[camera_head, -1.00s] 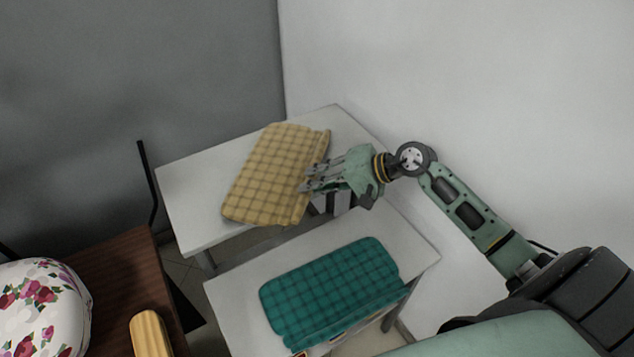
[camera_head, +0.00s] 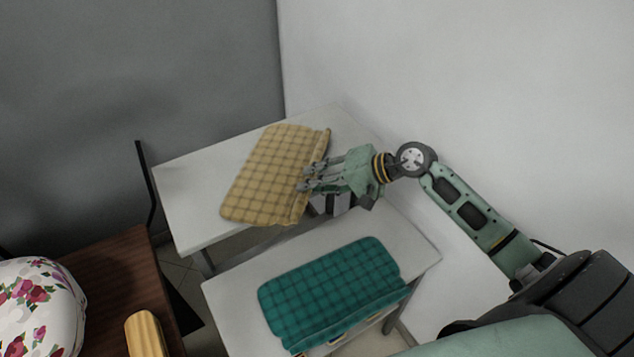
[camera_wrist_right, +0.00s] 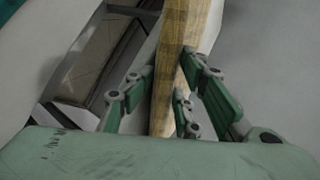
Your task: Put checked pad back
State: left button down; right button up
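A yellow checked pad (camera_head: 268,178) lies on the far white table (camera_head: 190,200), its right edge bent up a little. My right gripper (camera_head: 306,178) reaches in from the right at this edge. In the right wrist view the pad (camera_wrist_right: 172,60) shows edge-on between the fingers (camera_wrist_right: 172,85), which appear closed on it from both sides. The pad still seems to rest on the table. A teal checked pad (camera_head: 332,290) lies on the nearer white table (camera_head: 232,300). My left gripper is out of view.
A brown wooden table (camera_head: 110,285) stands at the lower left with a floral rounded object (camera_head: 40,310) and a yellowish wooden piece (camera_head: 146,335). Walls close off the back and right. A narrow gap separates the two white tables.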

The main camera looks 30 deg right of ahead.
jog(key=shift+s+a+f, duration=0.1)
jog(key=r+b+v, duration=0.1)
jog(key=v, duration=1.1)
jog(key=shift+r, duration=0.25)
